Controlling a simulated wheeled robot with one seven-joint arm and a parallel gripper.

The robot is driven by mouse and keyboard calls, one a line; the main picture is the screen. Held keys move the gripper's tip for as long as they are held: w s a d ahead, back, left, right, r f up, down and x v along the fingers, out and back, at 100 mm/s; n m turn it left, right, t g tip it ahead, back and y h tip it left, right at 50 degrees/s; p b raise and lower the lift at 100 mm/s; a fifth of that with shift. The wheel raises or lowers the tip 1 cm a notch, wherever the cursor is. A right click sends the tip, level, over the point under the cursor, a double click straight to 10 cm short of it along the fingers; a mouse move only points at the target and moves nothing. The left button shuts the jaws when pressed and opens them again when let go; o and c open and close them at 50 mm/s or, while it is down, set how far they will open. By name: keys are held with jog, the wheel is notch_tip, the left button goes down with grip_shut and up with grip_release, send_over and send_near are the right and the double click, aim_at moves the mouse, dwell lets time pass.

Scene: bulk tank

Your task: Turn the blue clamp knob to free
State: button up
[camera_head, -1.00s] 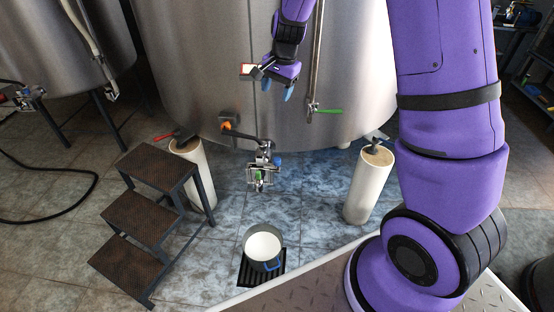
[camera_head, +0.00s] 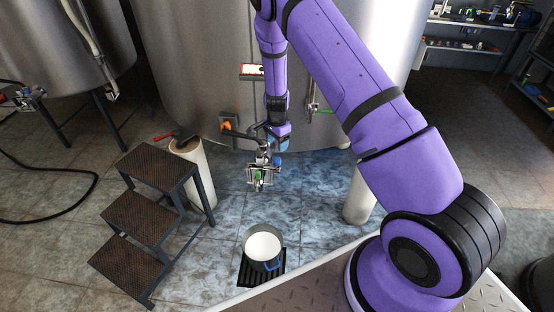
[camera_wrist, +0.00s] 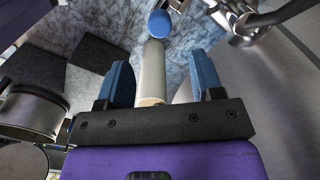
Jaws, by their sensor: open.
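The blue clamp knob (camera_head: 277,161) sits on the right side of the metal valve assembly (camera_head: 262,175) below the tank outlet. In the wrist view the round knob (camera_wrist: 160,24) shows ahead of my fingertips, roughly centred between them, with a gap left. My gripper (camera_head: 280,143) points down just above the knob in the head view. In the wrist view my gripper (camera_wrist: 162,78) has its two blue fingers spread wide with nothing between them. The clamp under the knob is partly hidden.
The large steel tank (camera_head: 190,70) stands behind on pale legs (camera_head: 360,195). An orange handle (camera_head: 227,125) is left of the valve. A white bucket (camera_head: 246,257) with a blue handle stands on a floor grate. Steps (camera_head: 140,215) are at left.

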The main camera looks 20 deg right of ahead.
aim_at(277, 159)
notch_tip(277, 159, down, 9)
jog(key=shift+r, duration=0.1)
dwell(0.3)
jog(key=c, duration=0.9)
